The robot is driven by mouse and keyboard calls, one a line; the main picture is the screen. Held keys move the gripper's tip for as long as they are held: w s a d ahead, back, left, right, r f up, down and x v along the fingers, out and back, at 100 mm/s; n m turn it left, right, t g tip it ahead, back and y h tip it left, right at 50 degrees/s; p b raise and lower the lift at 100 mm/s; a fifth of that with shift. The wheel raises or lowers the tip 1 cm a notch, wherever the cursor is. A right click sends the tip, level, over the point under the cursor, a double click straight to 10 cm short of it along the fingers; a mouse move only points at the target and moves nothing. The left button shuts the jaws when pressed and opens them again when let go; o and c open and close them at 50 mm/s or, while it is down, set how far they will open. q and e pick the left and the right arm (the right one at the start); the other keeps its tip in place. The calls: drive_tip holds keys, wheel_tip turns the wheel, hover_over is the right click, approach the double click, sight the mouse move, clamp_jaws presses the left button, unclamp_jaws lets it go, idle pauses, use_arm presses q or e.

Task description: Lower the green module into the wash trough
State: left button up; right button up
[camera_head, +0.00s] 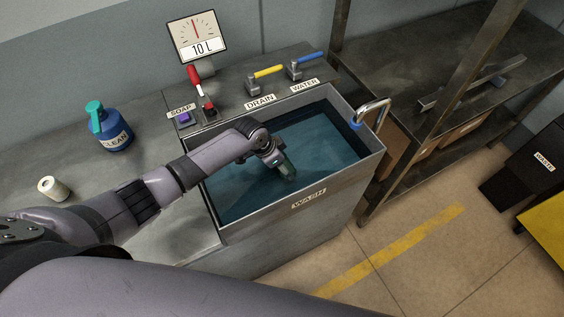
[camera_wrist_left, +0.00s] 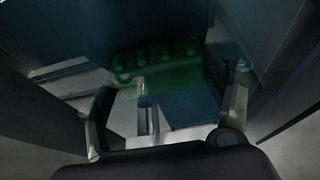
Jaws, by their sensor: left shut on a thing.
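The wash trough (camera_head: 313,204) is a metal basin with a WASH label on its front, filled with blue water (camera_head: 325,140). My left arm reaches over its left side. My left gripper (camera_head: 284,167) points down inside the trough and is shut on the green module (camera_head: 289,174), of which only a small dark part shows in the head view. In the left wrist view the green module (camera_wrist_left: 158,62) shows its row of bumps, beyond my left gripper's fingers (camera_wrist_left: 165,118). That view is dim and bluish. I cannot tell how deep the module sits. My right gripper is not in view.
A bent metal tap (camera_head: 374,110) stands at the trough's right corner. Yellow DRAIN (camera_head: 265,72) and blue WATER (camera_head: 306,60) levers, a red-handled lever (camera_head: 198,84) and a 10 L gauge (camera_head: 197,36) stand behind. A blue CLEAN bottle (camera_head: 110,128) and white roll (camera_head: 53,187) are left.

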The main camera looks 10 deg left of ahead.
use_arm(q)
drive_tip(key=o, duration=1.3)
drive_tip(key=v, duration=1.2)
